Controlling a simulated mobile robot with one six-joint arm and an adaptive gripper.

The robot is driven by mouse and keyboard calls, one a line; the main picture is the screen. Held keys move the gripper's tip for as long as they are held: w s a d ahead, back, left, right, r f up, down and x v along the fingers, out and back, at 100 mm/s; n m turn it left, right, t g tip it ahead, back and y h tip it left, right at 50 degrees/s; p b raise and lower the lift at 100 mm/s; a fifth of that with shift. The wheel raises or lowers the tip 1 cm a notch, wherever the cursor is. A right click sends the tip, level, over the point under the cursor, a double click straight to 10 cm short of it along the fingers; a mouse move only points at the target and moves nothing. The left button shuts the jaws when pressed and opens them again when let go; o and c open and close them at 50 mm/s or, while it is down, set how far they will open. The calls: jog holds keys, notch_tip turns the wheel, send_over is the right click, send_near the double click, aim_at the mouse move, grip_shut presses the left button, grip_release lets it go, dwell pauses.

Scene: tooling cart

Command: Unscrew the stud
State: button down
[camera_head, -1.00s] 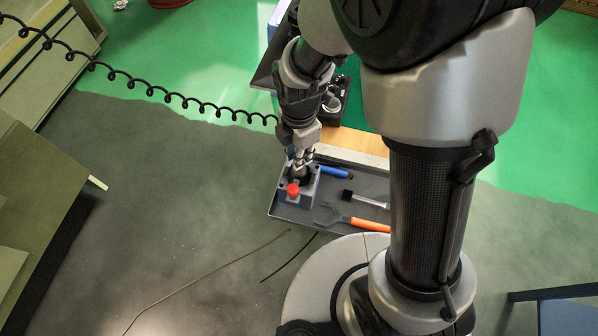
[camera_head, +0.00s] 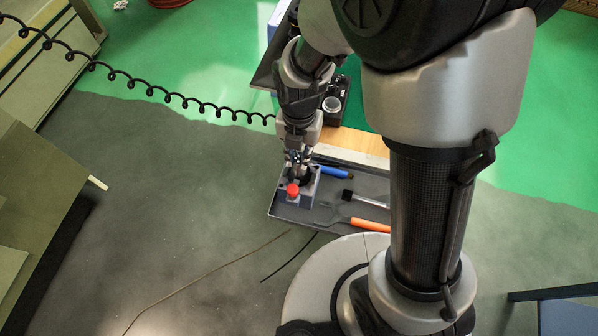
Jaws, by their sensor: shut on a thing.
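A grey block fixture (camera_head: 307,199) sits at the left end of the dark tray. A red knob (camera_head: 293,189) stands out on its front left side. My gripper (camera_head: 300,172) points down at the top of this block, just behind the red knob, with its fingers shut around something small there. The stud lies between the fingers and is mostly hidden by them; I cannot make out its thread or how far it sits in the block.
The tray (camera_head: 340,233) also holds a blue-handled tool (camera_head: 335,172), a black-and-silver brush-like tool (camera_head: 362,199) and an orange-handled tool (camera_head: 369,226). A wooden edge (camera_head: 352,146) lies behind the tray. A black coiled cable (camera_head: 170,98) hangs at the left.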

jog(key=c, duration=1.4)
grip_release()
jog(key=shift+c, duration=0.2)
jog(key=m, duration=0.5)
jog(key=shift+m, duration=0.3)
jog(key=m, duration=0.4)
jog(key=shift+m, duration=0.4)
jog(key=m, duration=1.3)
jog(key=shift+m, duration=0.3)
